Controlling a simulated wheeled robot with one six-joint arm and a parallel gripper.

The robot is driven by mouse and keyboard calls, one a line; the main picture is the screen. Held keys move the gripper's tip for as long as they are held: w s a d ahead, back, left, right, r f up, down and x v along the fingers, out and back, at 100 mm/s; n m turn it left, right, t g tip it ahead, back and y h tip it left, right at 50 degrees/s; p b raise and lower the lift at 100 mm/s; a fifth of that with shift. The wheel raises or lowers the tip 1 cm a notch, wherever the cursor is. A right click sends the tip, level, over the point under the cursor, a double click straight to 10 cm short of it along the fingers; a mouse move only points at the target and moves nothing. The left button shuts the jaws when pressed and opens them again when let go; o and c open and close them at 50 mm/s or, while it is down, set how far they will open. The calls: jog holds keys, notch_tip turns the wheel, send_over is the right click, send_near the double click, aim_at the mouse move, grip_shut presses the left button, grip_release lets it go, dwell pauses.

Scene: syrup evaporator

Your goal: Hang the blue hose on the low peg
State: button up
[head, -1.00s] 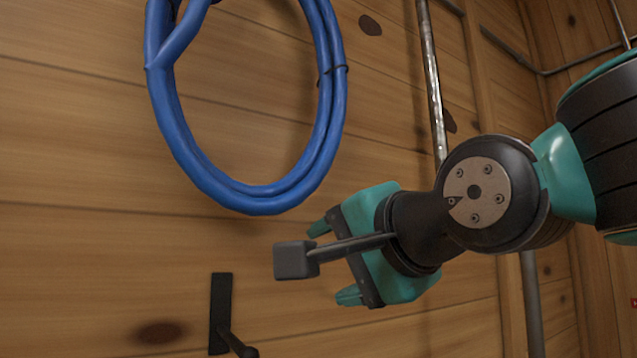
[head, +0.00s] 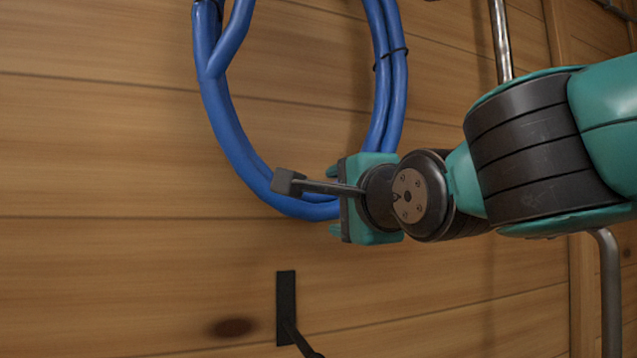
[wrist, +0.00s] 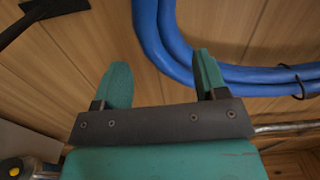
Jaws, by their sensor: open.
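The blue hose (head: 236,140) hangs in a coil against the plank wall, its top out of the head view. Dark ties bind it. Its lower bend also shows in the wrist view (wrist: 178,62). My gripper (head: 334,202) is at the coil's lower right in the head view, partly in front of it. A black peg (head: 287,310) on a flat plate is fixed to the wall below the coil. Its lower end is cut off.
A metal pipe (head: 502,40) runs up the wall right of the coil, and a grey pipe (head: 609,290) stands at the lower right. The wall between coil and peg is bare. A yellow-capped part (wrist: 12,168) shows at the wrist view's lower left corner.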

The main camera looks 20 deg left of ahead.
aim_at(319, 207)
jog(key=p+x, duration=0.2)
jog(key=x, duration=0.7)
jog(key=shift+p, duration=0.35)
jog(key=shift+f, duration=0.1)
grip_shut()
jog(key=shift+f, duration=0.25)
jog(key=shift+r+p, duration=0.85)
jog(key=shift+r, duration=1.55)
